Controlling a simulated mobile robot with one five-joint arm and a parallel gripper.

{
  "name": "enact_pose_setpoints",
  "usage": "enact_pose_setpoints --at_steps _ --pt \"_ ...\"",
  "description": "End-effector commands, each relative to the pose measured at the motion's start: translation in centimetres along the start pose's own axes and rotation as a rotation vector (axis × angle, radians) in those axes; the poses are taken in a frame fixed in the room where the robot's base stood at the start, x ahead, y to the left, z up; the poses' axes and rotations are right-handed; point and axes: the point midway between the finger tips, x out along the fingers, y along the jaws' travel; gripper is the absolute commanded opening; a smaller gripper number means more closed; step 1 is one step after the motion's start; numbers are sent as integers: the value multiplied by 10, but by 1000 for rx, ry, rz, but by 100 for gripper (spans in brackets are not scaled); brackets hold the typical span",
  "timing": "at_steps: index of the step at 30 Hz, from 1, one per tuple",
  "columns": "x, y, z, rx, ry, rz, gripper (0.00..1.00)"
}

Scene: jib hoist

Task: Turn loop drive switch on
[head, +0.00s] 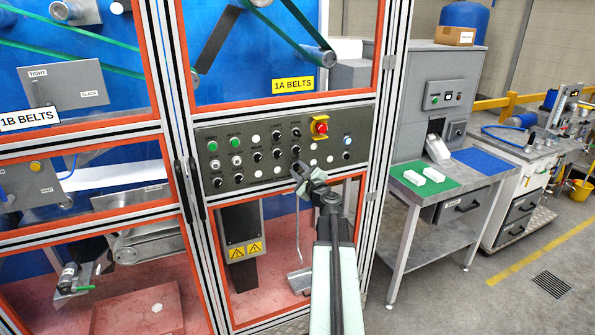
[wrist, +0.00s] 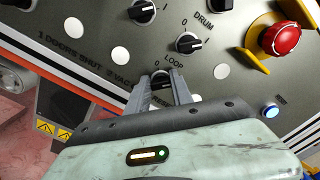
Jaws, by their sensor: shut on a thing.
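The grey control panel (head: 262,135) carries several black rotary switches. In the wrist view, the switch (wrist: 161,77) just below the LOOP label sits between my fingertips. My gripper (wrist: 165,86) is shut on this switch; in the head view my gripper (head: 301,170) reaches the lower right part of the panel. The fingers hide most of the switch, so I cannot tell which way its pointer is turned. The DRUM switch (wrist: 188,43) is just above it in the wrist view, free of the fingers.
A red emergency stop (wrist: 280,38) with a yellow surround is up and right of my gripper; it also shows in the head view (head: 321,127). A lit blue button (wrist: 270,111) is at the right. A bench with a green mat (head: 412,183) stands right of the machine.

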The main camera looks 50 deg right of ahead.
Motion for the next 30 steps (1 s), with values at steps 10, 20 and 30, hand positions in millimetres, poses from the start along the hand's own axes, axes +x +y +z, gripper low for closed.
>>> enact_pose_setpoints --at_steps 10,20,30 --pt "0 0 0 44 0 1 0" --pt "0 0 0 44 0 1 36" --pt "-1 -1 -1 44 1 0 49"
